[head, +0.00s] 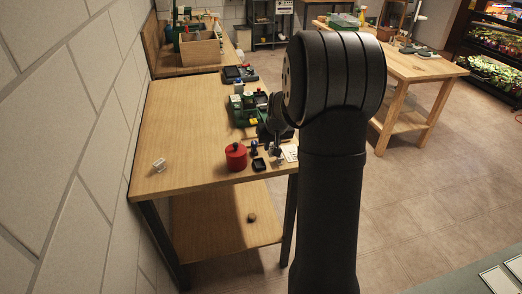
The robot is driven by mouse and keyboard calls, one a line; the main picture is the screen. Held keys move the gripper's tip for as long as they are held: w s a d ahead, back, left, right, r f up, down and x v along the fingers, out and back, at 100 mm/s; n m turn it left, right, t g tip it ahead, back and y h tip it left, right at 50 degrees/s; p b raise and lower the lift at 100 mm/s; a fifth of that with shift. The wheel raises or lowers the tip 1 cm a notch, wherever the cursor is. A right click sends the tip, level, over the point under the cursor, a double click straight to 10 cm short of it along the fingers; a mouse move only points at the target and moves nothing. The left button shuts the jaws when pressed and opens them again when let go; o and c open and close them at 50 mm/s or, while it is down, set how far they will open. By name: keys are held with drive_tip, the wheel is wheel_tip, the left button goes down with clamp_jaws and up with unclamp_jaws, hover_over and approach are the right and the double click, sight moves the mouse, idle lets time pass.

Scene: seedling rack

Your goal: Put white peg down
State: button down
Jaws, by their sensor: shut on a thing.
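My gripper (277,146) hangs over the right front part of the wooden table, partly behind my large dark arm link. It is small in the picture and points down. It is shut on what looks like the white peg (279,160), a small pale upright shape under its fingers. I cannot tell whether the peg touches the table or what lies just under it.
A red round pot (236,157) and a small dark tray (259,164) stand left of my gripper. A pale card (290,153) lies to its right. Green trays (243,108) are behind. A small white stand (159,165) is at left, with clear wooden tabletop (190,130) between.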

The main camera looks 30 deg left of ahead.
drive_tip(key=d+r, duration=0.4)
drive_tip(key=d, duration=0.3)
drive_tip(key=w+d+f+m+t+h, duration=0.2)
drive_tip(key=d+m, duration=0.7)
drive_tip(key=d, duration=2.9)
drive_tip(key=s+d+f+m+g+h, duration=0.15)
drive_tip(key=s+d+m, duration=0.35)
drive_tip(key=s+d, duration=0.7)
drive_tip(key=s+d+f+m+g+h, duration=0.1)
drive_tip(key=s+d+f+m+h, duration=0.25)
drive_tip(key=s+d, duration=0.85)
drive_tip(key=shift+m+t+y, duration=0.25)
drive_tip(key=shift+y, duration=0.05)
drive_tip(key=w+f, duration=0.2)
drive_tip(key=w, duration=0.2)
drive_tip(key=w+a+f, duration=0.1)
drive_tip(key=w+f, duration=0.1)
drive_tip(key=w, duration=0.2)
drive_tip(key=w+a+f, duration=0.1)
drive_tip(key=w+f, duration=0.2)
drive_tip(key=w, duration=0.1)
drive_tip(key=shift+w+a, duration=0.1)
drive_tip(key=shift+f, duration=1.9)
